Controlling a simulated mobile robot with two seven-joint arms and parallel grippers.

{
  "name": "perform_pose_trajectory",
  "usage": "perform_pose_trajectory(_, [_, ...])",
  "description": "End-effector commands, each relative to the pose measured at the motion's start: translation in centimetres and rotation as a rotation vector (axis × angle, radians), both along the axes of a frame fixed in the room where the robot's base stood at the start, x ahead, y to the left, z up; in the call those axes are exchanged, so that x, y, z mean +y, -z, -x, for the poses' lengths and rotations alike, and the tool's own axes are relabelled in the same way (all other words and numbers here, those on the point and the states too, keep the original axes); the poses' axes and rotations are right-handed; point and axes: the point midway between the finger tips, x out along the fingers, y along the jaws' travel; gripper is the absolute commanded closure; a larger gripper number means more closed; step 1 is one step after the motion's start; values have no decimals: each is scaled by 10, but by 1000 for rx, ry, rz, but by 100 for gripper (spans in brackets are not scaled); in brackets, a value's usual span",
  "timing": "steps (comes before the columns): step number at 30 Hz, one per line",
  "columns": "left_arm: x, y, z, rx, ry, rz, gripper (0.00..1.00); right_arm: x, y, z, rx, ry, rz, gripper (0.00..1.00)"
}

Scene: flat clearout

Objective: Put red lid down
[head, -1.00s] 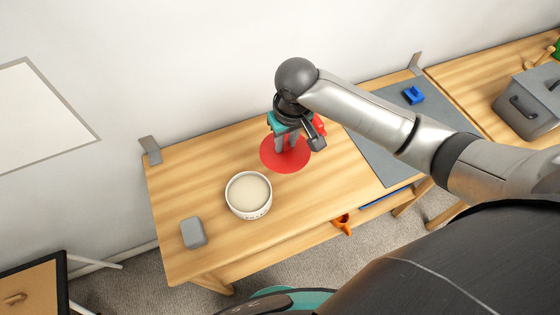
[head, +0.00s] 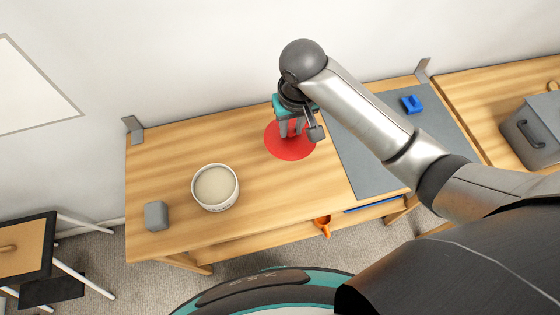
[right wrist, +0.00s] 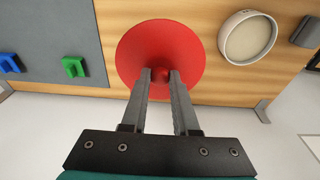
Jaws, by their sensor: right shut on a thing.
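The red lid (head: 291,147) is a round red disc with a small knob, over the wooden table to the right of the white bowl in the head view. It also shows in the right wrist view (right wrist: 160,40). My right gripper (head: 291,133) reaches down to the lid from above. In the right wrist view its fingers (right wrist: 161,75) are shut on the lid's knob. I cannot tell whether the lid touches the table. The white bowl (head: 215,187) with pale contents stands uncovered, apart from the lid. My left gripper is not in view.
A grey block (head: 156,216) sits left of the bowl. A grey mat (head: 370,160) lies right of the lid, with a blue object (head: 412,104) on it. A green object (right wrist: 74,66) shows in the right wrist view. Bare table lies between bowl and lid.

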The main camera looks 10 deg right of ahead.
Motion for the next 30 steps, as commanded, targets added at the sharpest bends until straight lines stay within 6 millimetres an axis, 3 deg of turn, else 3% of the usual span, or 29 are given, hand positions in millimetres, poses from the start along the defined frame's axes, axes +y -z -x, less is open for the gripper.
perform_pose_trajectory(3, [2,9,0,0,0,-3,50,-1,37,2,7,-1,3,100])
perform_pose_trajectory(12, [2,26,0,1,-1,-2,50,-1,112,1,4,-1,3,100])
perform_pose_trajectory(20, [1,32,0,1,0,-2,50,0,136,0,1,-2,1,100])
perform_pose_trajectory(26, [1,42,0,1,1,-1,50,-1,167,1,2,-1,2,100])
perform_pose_trajectory(30, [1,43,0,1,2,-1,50,-1,174,0,0,-2,2,100])
